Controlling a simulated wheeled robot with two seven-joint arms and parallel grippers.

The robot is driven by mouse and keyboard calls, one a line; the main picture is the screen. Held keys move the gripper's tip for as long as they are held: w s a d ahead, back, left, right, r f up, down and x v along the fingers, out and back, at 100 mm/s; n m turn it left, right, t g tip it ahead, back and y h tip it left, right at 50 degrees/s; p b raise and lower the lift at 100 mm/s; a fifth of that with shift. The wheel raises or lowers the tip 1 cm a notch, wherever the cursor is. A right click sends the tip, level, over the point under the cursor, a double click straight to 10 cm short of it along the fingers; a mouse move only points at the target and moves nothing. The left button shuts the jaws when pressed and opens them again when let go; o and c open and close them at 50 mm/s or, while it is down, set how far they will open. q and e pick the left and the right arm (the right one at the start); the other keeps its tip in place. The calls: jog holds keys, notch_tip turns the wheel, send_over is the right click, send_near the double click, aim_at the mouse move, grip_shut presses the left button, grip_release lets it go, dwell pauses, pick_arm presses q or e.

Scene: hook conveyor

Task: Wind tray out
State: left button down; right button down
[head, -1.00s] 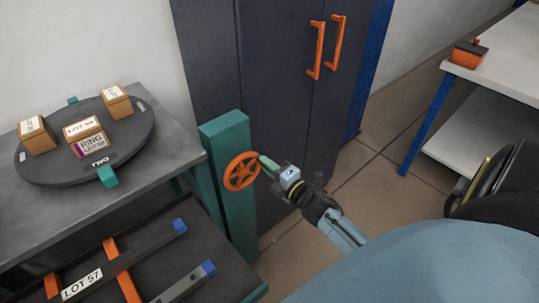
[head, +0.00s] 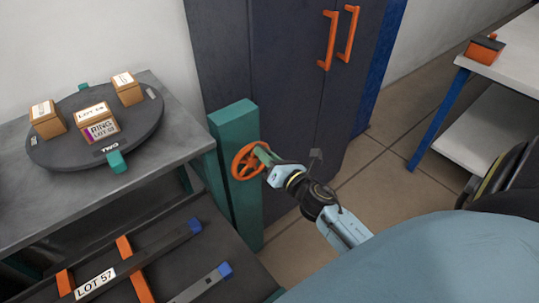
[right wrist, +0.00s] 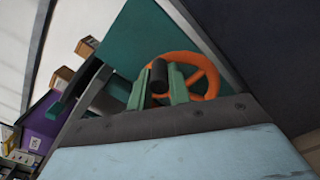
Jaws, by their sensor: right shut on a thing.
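The orange handwheel (head: 237,163) is mounted on the teal post (head: 233,118) beside the bench; it also shows in the right wrist view (right wrist: 207,77). My right gripper (head: 262,153) is at the wheel's upper right. Its green fingers are shut on the dark crank knob (right wrist: 158,76), which stands out from the wheel. The fingers hide part of the wheel. The dark tray (head: 182,264) lies below the bench top at the lower left, partly cut off by the picture edge. It carries bars with orange and blue parts and a LOT 57 label. My left gripper is out of view.
A round turntable (head: 60,153) with several small boxes sits on the grey bench (head: 185,135). A dark cabinet (head: 285,80) with orange handles stands right behind the post. A white table (head: 512,60) is at the right. Tiled floor lies open between.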

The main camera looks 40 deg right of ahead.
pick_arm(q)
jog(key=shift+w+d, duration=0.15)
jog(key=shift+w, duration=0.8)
pick_arm(e)
jog(key=shift+a+r+n, duration=0.1)
jog(key=shift+a+n, duration=0.25)
jog(key=shift+n, duration=0.35)
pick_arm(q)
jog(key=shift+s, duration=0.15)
pick_arm(e)
jog(key=c, duration=1.3)
grip_release()
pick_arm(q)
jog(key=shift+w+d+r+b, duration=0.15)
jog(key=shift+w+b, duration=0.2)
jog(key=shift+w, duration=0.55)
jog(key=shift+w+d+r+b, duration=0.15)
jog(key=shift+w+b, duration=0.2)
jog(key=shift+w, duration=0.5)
pick_arm(e)
jog(key=s, duration=1.3)
jog(key=shift+s+d, duration=0.2)
